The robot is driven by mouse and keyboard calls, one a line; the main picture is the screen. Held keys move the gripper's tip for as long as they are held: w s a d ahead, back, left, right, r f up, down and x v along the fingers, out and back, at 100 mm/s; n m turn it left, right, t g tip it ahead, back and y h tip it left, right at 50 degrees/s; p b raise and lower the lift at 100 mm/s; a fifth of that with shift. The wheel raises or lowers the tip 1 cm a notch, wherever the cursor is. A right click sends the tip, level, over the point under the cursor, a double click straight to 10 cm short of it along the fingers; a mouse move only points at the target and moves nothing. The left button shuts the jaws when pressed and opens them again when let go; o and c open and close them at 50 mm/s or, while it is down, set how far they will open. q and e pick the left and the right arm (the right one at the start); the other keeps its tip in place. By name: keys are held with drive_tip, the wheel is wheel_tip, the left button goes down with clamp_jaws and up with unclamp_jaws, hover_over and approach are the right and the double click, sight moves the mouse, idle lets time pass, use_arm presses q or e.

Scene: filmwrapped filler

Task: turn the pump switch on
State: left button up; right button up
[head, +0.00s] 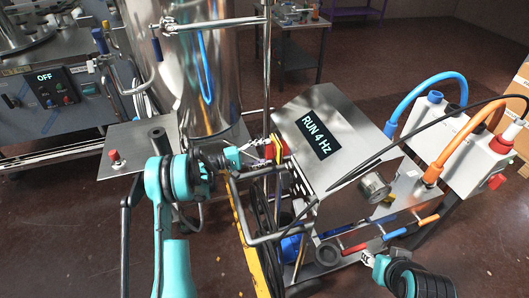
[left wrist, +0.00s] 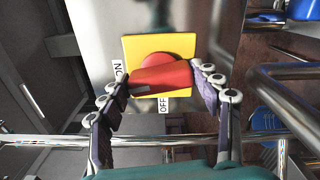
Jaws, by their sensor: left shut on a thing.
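The pump switch (left wrist: 165,78) is a red rotary handle on a yellow plate, and it also shows as a small red and yellow patch in the head view (head: 279,148). An ON label (left wrist: 118,70) is at its left and an OFF label (left wrist: 164,103) is below it. The handle lies nearly level, its left end toward ON. My left gripper (left wrist: 163,86) is shut on the handle, one finger at each end; it also shows in the head view (head: 258,150). My right gripper (head: 372,261) is small at the lower right, its fingers unclear.
A display (head: 318,122) on the steel cabinet reads RUN 4 Hz. Another panel (head: 55,87) at the left reads OFF. Metal rails (left wrist: 60,140) cross in front of the switch. Blue and orange hoses (head: 440,82) stand at the right. Open floor lies behind.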

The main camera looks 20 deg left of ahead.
use_arm(q)
drive_tip(key=shift+m, duration=0.9)
drive_tip(key=o, duration=1.1)
drive_tip(key=v, duration=1.2)
drive_tip(key=shift+d+f, duration=0.1)
